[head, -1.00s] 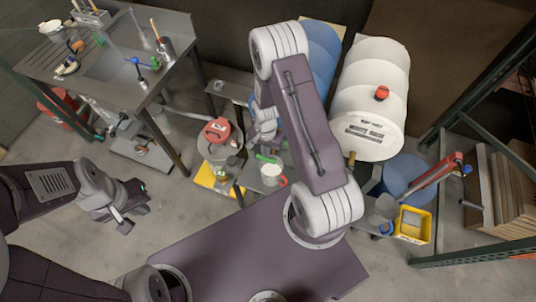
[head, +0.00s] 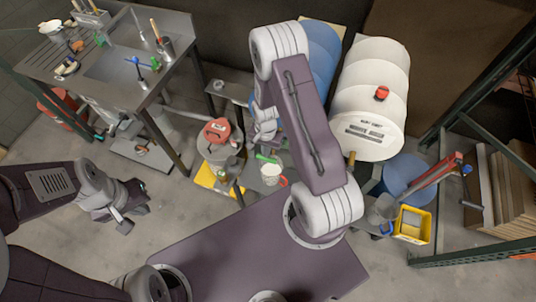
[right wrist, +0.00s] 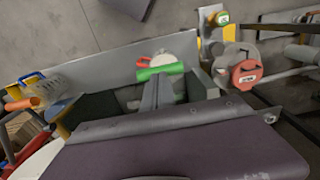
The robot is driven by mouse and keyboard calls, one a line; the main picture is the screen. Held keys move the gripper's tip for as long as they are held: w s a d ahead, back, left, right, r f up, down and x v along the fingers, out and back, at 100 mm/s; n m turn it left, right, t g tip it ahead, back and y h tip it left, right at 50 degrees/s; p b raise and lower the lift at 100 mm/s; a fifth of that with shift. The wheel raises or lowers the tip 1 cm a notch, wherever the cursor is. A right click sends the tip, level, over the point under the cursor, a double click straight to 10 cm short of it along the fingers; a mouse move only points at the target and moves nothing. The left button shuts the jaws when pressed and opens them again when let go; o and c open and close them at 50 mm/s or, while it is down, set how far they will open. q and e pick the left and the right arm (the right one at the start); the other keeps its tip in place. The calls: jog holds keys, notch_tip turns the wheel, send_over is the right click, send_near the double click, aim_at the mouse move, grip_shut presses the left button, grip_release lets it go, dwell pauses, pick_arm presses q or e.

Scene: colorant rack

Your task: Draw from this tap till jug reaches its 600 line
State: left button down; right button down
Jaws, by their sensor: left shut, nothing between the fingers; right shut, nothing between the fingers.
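A white jug (head: 271,174) with a red handle stands on a grey stand in the middle of the head view. A green tap lever (head: 266,158) is just beside and above it. In the right wrist view the green lever (right wrist: 160,72) lies in front of the jug's white rim (right wrist: 182,58). My right gripper (right wrist: 152,100) is shut and empty, its fingers close to the lever; contact cannot be told. It is partly hidden by my arm in the head view. My left gripper (head: 124,222) is shut and empty over the floor at left. The jug's lines and liquid level cannot be read.
A white drum (head: 370,95) and a blue drum (head: 320,62) lie behind. A clear jug (head: 381,209) with a blue handle stands at right by a yellow bin (head: 412,225). A red-lidded container (head: 217,130) is left of the stand. A sink bench (head: 110,68) fills the back left.

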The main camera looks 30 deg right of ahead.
jog(key=shift+f, duration=0.25)
jog(key=shift+f+b, duration=1.35)
jog(key=shift+f, duration=0.05)
jog(key=shift+r, duration=0.1)
dwell(0.5)
notch_tip(320, 180, up, 4)
jog(key=p, duration=0.3)
jog(key=shift+f, duration=0.25)
notch_tip(320, 180, up, 5)
jog(key=p, duration=0.4)
jog(key=shift+f, duration=0.1)
dwell(0.7)
